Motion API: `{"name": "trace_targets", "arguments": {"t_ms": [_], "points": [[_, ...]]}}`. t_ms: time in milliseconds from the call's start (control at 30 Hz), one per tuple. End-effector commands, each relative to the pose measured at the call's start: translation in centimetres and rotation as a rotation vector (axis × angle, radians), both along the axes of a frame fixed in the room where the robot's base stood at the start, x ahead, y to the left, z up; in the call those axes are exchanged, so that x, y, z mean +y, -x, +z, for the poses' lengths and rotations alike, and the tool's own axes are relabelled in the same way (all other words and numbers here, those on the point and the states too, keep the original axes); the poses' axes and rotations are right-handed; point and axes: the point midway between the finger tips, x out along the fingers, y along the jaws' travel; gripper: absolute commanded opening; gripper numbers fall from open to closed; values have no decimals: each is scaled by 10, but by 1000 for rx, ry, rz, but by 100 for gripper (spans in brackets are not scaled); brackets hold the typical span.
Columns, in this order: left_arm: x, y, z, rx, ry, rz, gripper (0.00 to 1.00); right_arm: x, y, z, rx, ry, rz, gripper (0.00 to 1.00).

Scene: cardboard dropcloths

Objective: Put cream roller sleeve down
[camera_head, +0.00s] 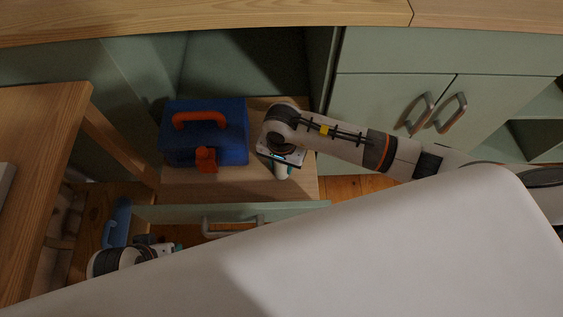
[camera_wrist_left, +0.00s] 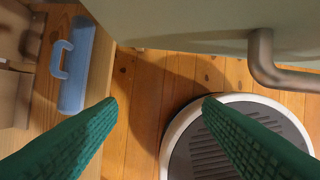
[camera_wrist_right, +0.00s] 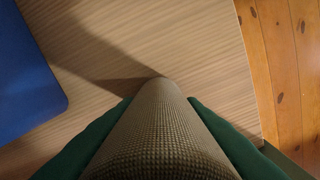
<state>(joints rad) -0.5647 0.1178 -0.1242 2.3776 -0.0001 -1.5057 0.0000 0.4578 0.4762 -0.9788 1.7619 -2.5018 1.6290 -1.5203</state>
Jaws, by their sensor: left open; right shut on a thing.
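The cream roller sleeve (camera_wrist_right: 160,130) is held between the green fingers of my right gripper in the right wrist view, with its far end pointing at the wooden surface of the pulled-out drawer. In the head view a pale end of the sleeve (camera_head: 282,171) shows below my right gripper (camera_head: 281,160), over the right part of the drawer surface (camera_head: 220,187). I cannot tell whether the sleeve touches the surface. My left gripper (camera_wrist_left: 158,103) is open and empty, low in front of the drawer, above the floor.
A blue toolbox (camera_head: 230,145) with orange handle and latch stands on the drawer surface, left of my right gripper. The drawer front (camera_head: 290,210) has a grey handle (camera_head: 212,228). A blue-handled object (camera_head: 117,222) lies at lower left. A wooden table (camera_head: 40,130) stands left.

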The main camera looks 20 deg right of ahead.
Motion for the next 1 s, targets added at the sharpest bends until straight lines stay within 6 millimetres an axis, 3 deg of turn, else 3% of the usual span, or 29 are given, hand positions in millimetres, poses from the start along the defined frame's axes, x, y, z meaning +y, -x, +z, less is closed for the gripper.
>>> {"name": "trace_targets", "arguments": {"t_ms": [200,233,367,733,1000], "points": [[0,1,2,-3,1,0,60,0,0,-3,0,0,1,13],[0,1,4,-4,1,0,60,0,0,-2,0,0,0,38],[0,1,3,-2,1,1,60,0,0,-2,0,0,0,57],[0,0,6,-5,1,1,60,0,0,3,1,-1,0,57],[-2,-8,-38,24,-1,-3,60,0,-2,57,-7,1,2,57]]}}
